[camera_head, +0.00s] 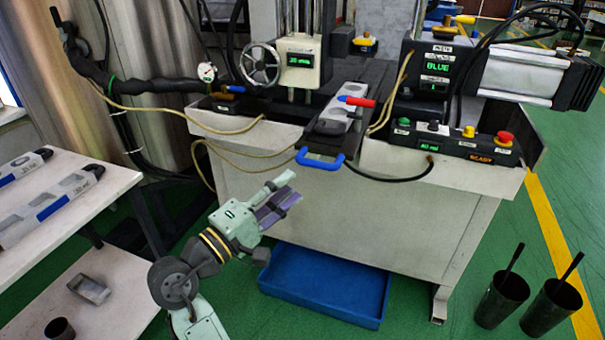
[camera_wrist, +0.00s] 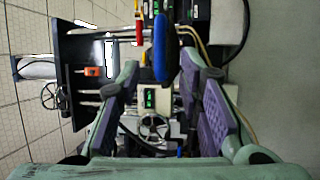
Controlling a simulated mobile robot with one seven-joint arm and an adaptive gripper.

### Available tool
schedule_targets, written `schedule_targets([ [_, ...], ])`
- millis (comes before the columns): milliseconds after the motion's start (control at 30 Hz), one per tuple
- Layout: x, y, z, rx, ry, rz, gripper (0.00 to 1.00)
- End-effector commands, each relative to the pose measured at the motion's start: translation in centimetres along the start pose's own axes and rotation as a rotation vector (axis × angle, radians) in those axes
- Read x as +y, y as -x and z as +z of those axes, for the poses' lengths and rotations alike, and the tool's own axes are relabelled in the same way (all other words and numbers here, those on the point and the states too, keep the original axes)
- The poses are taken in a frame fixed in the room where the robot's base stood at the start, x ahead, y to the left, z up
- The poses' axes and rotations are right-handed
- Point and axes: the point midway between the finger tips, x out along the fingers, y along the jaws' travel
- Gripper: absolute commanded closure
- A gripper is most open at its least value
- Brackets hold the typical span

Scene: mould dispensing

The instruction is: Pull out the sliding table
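The sliding table (camera_head: 325,138) is a narrow dark tray in the middle of the grey machine, with a pale mould on it. Its blue handle (camera_head: 321,161) sticks out from the machine's front edge. My gripper (camera_head: 287,194) is below and left of the handle in the head view, apart from it. Its fingers, with purple pads, are open and empty. In the wrist view the blue handle (camera_wrist: 163,48) appears upright, in line with the gap between the fingertips (camera_wrist: 158,72). The exact distance to it cannot be told.
A blue bin (camera_head: 325,285) lies on the floor under the machine. A white table (camera_head: 105,200) with moulds stands at left. A control panel (camera_head: 455,143) with buttons is right of the sliding table. Hoses (camera_head: 240,150) hang along the machine's front. Two dark buckets (camera_head: 502,300) stand at right.

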Motion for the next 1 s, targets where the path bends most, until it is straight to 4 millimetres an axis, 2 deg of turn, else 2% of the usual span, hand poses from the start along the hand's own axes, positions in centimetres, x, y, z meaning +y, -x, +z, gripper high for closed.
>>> schedule_targets([
  [100, 0.0, 1.7, -0.1, 0.003, 0.0, -0.001, 0.67],
  [233, 0.0, 2.6, 0.0, 0.001, -0.001, 0.0, 0.67],
  [667, 0.0, 2.8, 0.0, 0.0, -0.001, 0.0, 0.67],
  [767, 0.3, 2.9, -0.5, 0.023, -0.018, 0.002, 0.67],
  [867, 1.5, 3.5, -3.1, 0.135, -0.103, 0.008, 0.67],
  [967, 4.3, 5.5, -7.8, 0.356, -0.276, 0.012, 0.67],
  [1000, 5.9, 6.8, -9.8, 0.464, -0.367, 0.01, 0.67],
])
